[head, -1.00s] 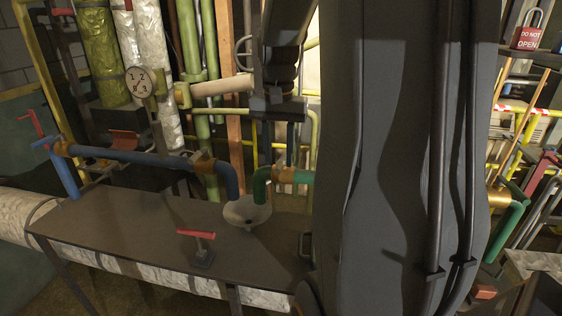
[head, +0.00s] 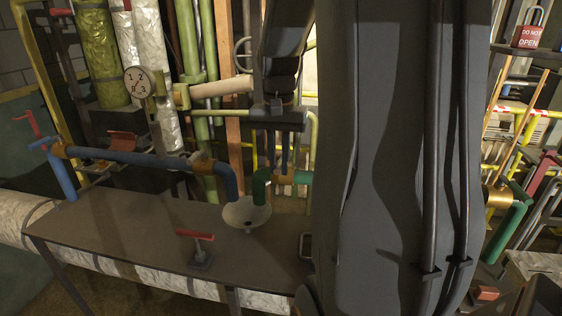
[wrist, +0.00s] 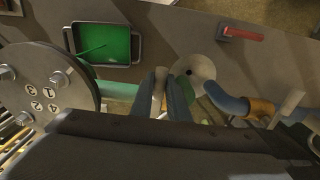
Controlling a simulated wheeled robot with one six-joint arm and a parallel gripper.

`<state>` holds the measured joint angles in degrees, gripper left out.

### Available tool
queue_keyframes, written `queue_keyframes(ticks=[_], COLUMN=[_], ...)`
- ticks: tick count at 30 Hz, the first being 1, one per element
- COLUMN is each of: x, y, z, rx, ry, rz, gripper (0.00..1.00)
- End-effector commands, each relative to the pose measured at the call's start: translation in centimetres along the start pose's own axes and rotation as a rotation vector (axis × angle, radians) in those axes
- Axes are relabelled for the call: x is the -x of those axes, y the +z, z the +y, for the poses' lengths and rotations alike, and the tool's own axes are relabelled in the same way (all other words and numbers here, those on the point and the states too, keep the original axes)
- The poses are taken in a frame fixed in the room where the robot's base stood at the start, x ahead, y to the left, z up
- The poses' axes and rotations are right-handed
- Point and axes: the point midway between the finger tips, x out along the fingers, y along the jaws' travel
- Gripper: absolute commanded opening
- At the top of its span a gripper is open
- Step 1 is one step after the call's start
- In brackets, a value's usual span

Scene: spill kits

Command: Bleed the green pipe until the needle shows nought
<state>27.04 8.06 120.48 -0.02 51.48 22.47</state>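The green pipe (head: 259,186) bends down at an elbow over a pale funnel (head: 247,213) on the dark bench. It runs right past a brass fitting (head: 282,178) and behind my arm. The wrist view also shows the green pipe (wrist: 118,90) and the funnel (wrist: 197,66). A round white gauge (head: 138,82) with numerals and a red needle stands at left; its exact reading is too small to tell. My gripper (wrist: 166,78) points down at the green pipe near its elbow. Its fingers are close together, and a grip on anything cannot be made out.
A blue pipe (head: 150,160) runs left of the funnel. A red-handled lever (head: 197,236) stands on the bench (head: 120,225). The wrist view shows a green-bottomed tray (wrist: 105,40) and a bolted, numbered disc (wrist: 48,88). A red padlock (head: 529,36) hangs at upper right.

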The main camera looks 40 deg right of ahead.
Motion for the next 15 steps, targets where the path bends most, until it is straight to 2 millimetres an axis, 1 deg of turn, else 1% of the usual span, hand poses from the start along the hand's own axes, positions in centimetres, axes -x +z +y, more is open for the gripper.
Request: queue_keyframes(ticks=[4, 10, 15], x=[0.08, 0.17, 0.02], y=[0.02, -0.01, -0.06], z=[0.1, 0.78, 0.79], rx=[0.013, 0.12, 0.133], ry=[0.0, 0.0, -0.001], rz=[-0.001, -0.001, 0.0], gripper=[0.0, 0.0, 0.0])
